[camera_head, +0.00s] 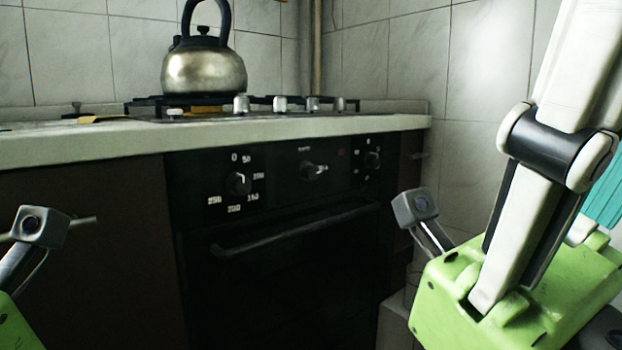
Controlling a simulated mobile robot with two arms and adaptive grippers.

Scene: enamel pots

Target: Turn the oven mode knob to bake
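The black built-in oven (290,285) is below the counter, with its door shut. Its panel has a left knob (238,183) ringed by temperature numbers, a middle knob (312,172) with a small label above it, and a right knob (372,160) with small marks around it. The marks are too small to read, so I cannot tell which one is the mode knob. My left gripper (40,227) is cut off at the left edge, apart from the oven. My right gripper (416,207) is right of the panel, touching no knob. Only one fingertip of each shows clearly.
A metal kettle (204,72) stands on the gas hob, with several silver hob knobs (281,104) along its front. The pale counter (80,143) overhangs above the oven panel. The oven door handle (290,231) sticks out below the knobs. The space before the panel is clear.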

